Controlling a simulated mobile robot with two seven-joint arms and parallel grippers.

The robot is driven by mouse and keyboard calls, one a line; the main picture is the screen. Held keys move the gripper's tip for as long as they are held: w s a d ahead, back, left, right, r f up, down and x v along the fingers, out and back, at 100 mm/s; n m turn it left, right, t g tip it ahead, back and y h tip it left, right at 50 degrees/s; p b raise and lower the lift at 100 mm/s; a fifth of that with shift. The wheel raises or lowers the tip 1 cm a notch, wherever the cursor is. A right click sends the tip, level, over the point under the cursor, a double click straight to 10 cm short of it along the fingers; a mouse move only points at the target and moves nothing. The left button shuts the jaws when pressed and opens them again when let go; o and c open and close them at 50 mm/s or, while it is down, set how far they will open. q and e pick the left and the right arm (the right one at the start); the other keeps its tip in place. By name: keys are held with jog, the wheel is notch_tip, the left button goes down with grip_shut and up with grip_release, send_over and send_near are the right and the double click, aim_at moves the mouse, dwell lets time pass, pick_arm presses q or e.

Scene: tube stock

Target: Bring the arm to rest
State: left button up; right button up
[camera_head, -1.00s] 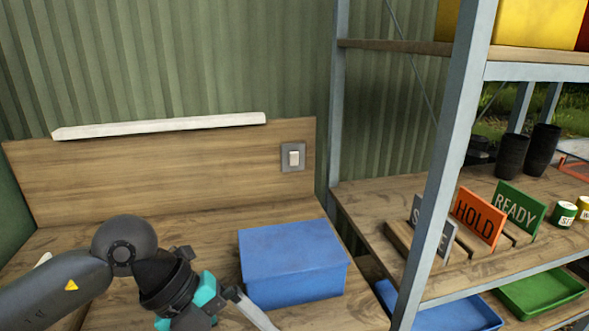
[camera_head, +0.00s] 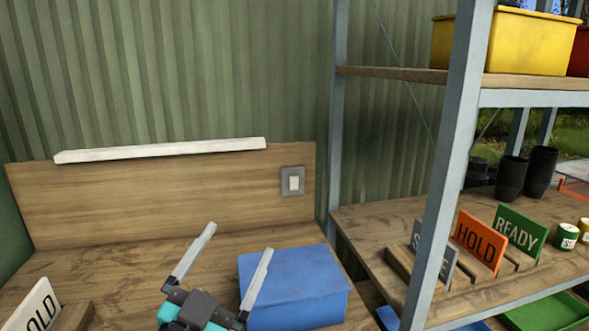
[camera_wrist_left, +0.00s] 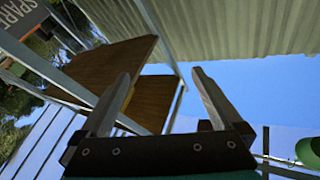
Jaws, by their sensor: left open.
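My left gripper (camera_head: 225,270) is low in the head view, above the bench (camera_head: 130,265). Its two fingers are spread apart and point up and away, with nothing between them. The right finger overlaps the left side of the blue box (camera_head: 300,275) in the picture; I cannot tell whether they touch. In the left wrist view the same open fingers (camera_wrist_left: 162,90) frame a brown board, sky and a corrugated wall. Most of the left arm is out of the head view. My right gripper is not in view.
A light switch (camera_head: 292,181) is on the wooden back panel. A sign (camera_head: 38,306) stands at front left. The rack at right has a grey post (camera_head: 445,170), an orange HOLD sign (camera_head: 479,242), a green READY sign (camera_head: 521,232), black cups (camera_head: 511,178) and a yellow bin (camera_head: 503,42).

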pick_arm(q)
jog(key=s+a+f+n+g+y, duration=0.3)
jog(key=a+f+g+y, duration=0.1)
jog(key=f, duration=0.5)
jog(key=s+a+f+n+g+y, duration=0.2)
jog(key=a+f+n+g+y, duration=0.15)
jog(key=f, duration=0.55)
jog(key=s+f+g+h, duration=0.1)
jog(key=s+f+g, duration=0.95)
jog(key=s, duration=0.55)
notch_tip(320, 180, down, 23)
jog(key=s, duration=0.2)
jog(key=s+a+f+m+g, duration=0.1)
jog(key=s+a+f, duration=0.1)
jog(key=s+f, duration=1.2)
jog(key=shift+s+a, duration=0.25)
jog(key=shift+s, duration=0.55)
